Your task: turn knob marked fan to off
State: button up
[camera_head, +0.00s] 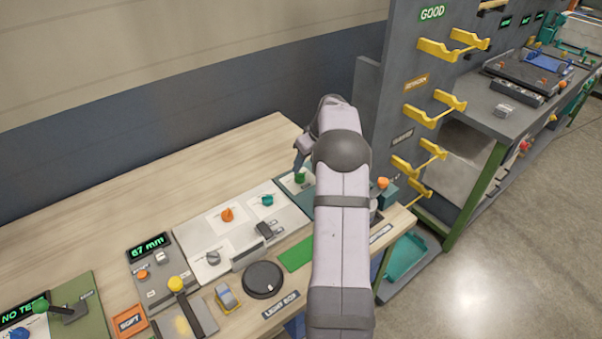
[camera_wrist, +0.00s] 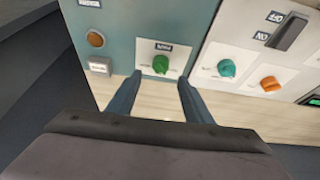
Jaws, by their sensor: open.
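A green knob (camera_wrist: 160,65) sits on a white plate with a small dark label on a teal panel (camera_wrist: 118,28); the label is too small to read surely. The knob also shows in the head view (camera_head: 300,178), just below my gripper (camera_head: 300,162). In the wrist view my gripper (camera_wrist: 160,79) is open, with one finger on each side of the green knob and gaps between. I cannot tell whether the fingertips reach down to its height. A teal knob (camera_wrist: 227,68) and an orange knob (camera_wrist: 269,84) sit on the white panel beside it. Which knob is marked fan is not legible.
The white panel (camera_head: 190,232) also carries a grey knob (camera_head: 213,258) and a dark switch (camera_wrist: 289,34). An orange button (camera_wrist: 95,39) is on the teal panel. A grey post with yellow hooks (camera_head: 432,112) stands right of my arm. The bench back is clear.

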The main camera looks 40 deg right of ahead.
aim_at(301, 174)
jog(key=shift+p+x, duration=1.5)
jog(key=shift+x, duration=2.15)
jog(key=shift+s, duration=0.1)
jog(key=shift+c, duration=0.7)
jog(key=shift+f, duration=0.1)
jog(key=c, duration=0.9)
